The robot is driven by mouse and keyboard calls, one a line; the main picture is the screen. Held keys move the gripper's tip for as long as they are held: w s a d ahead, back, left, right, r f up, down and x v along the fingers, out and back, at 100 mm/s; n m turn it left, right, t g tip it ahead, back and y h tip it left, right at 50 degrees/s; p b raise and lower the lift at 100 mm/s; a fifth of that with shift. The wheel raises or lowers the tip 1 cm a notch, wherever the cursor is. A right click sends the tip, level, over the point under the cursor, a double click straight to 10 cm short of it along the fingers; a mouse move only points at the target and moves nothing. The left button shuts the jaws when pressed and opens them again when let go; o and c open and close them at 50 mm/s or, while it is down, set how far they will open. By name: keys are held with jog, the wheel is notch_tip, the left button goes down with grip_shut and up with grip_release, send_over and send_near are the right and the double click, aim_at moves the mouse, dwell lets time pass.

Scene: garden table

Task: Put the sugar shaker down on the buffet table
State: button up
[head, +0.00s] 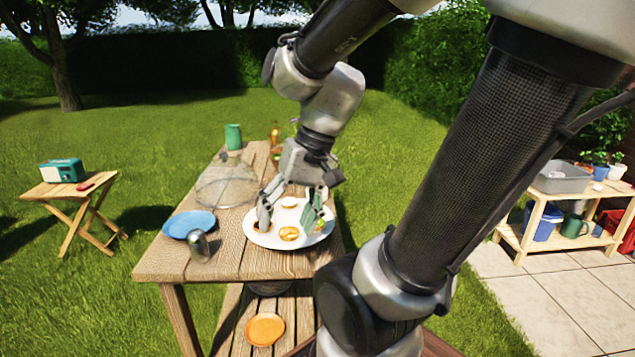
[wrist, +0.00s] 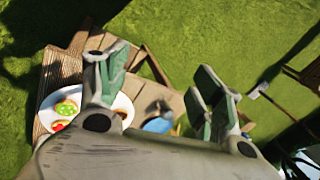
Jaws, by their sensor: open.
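A grey metallic object (head: 200,245), which looks like the sugar shaker, is on the wooden table (head: 165,264) at the front edge of the blue plate (head: 185,223). I cannot tell whether it stands or leans, or whether it touches the plate. My gripper (head: 289,214) is open, pointing down over the white plate (head: 283,241), to the right of the shaker. Nothing shows between its fingers. In the wrist view my gripper (wrist: 165,77) has its fingers spread. The blue plate (wrist: 158,126) is partly hidden there, with a blurred grey shape beside it.
The white plate holds several round pastries. A mesh dome (head: 226,186), a green cup (head: 233,137) and bottles stand farther back. An orange plate (head: 265,330) lies on the bench below. The table's front left corner is clear. A radio table (head: 70,187) and a shelf (head: 550,190) stand apart.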

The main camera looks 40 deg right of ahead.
jog(key=s+d+r+n+t+h, duration=0.1)
jog(key=d+r+n+t+h, duration=0.1)
jog(key=d+r, duration=0.3)
jog(key=shift+s+d+r+n+t+h, duration=0.25)
jog(key=shift+d+n+h, duration=0.25)
jog(key=shift+n+h, duration=0.35)
